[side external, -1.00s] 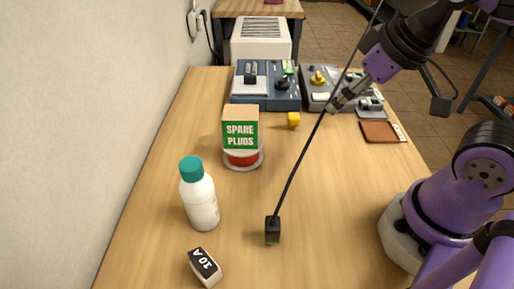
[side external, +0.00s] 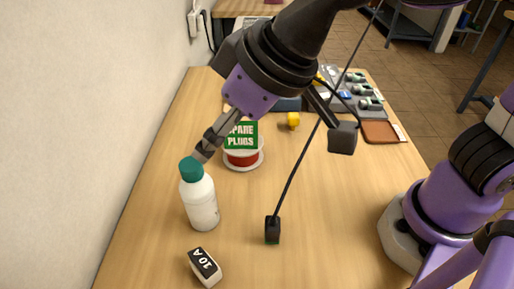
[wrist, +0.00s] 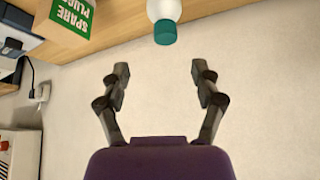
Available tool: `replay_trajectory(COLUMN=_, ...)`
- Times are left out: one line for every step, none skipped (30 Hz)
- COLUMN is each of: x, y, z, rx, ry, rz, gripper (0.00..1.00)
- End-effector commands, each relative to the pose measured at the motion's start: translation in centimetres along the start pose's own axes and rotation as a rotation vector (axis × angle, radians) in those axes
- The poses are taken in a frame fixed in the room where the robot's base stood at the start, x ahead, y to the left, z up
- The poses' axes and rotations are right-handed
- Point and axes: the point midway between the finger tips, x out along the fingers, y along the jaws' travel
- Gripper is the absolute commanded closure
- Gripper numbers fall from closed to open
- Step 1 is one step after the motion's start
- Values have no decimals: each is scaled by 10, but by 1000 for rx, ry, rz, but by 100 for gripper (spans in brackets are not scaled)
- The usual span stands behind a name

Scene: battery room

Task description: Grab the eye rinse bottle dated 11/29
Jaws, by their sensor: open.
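A white bottle with a teal cap (side external: 201,203) stands upright on the wooden table at the left, near the wall. It is the only bottle in view; no date can be read on it. The bottle also shows at the top of the wrist view (wrist: 164,24), cap towards me. My gripper (side external: 203,152) is just behind and above the cap in the side view. In the wrist view my gripper (wrist: 160,82) has its two fingers spread wide with nothing between them. The bottle lies beyond the fingertips; whether a finger touches the cap I cannot tell.
A green-labelled spare plugs box (side external: 241,131) sits by a red spool (side external: 243,160) behind the bottle. A 10 A block (side external: 205,266) lies in front. The wall (side external: 80,130) is close on the left.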

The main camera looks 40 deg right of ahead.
Motion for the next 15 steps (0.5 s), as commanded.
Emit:
replay_trajectory(x=5, y=-5, z=0, rx=-8, ry=-1, rz=-2, gripper=25)
replay_trajectory(x=8, y=-6, z=0, rx=-8, ry=0, rz=-1, gripper=25)
replay_trajectory(x=15, y=-6, z=0, rx=-8, ry=-2, rz=0, gripper=25)
replay_trajectory(x=20, y=-6, z=0, rx=-7, ry=-2, rz=0, gripper=25)
replay_trajectory(x=26, y=-5, z=0, rx=-7, ry=-3, rz=1, gripper=25)
replay_trajectory(x=32, y=-6, z=0, rx=-8, ry=-3, rz=-1, gripper=25)
replay_trajectory(x=37, y=-6, z=0, rx=-7, ry=-2, rz=-1, gripper=25)
replay_trajectory(x=41, y=-5, z=0, rx=-7, ry=-2, rz=0, gripper=25)
replay_trajectory(x=45, y=-6, z=0, rx=-7, ry=-1, rz=-1, gripper=25)
replay_trajectory(x=48, y=-6, z=0, rx=-7, ry=0, rz=-3, gripper=25)
replay_trajectory(x=50, y=-6, z=0, rx=-7, ry=-1, rz=-3, gripper=25)
replay_trajectory(x=53, y=-6, z=0, rx=-7, ry=-1, rz=-3, gripper=25)
replay_trajectory(x=55, y=-6, z=-1, rx=-7, ry=0, rz=-3, gripper=25)
replay_trajectory(x=59, y=-6, z=-1, rx=-6, ry=-1, rz=-2, gripper=25)
replay_trajectory(x=65, y=-6, z=-1, rx=-6, ry=-2, rz=-1, gripper=25)
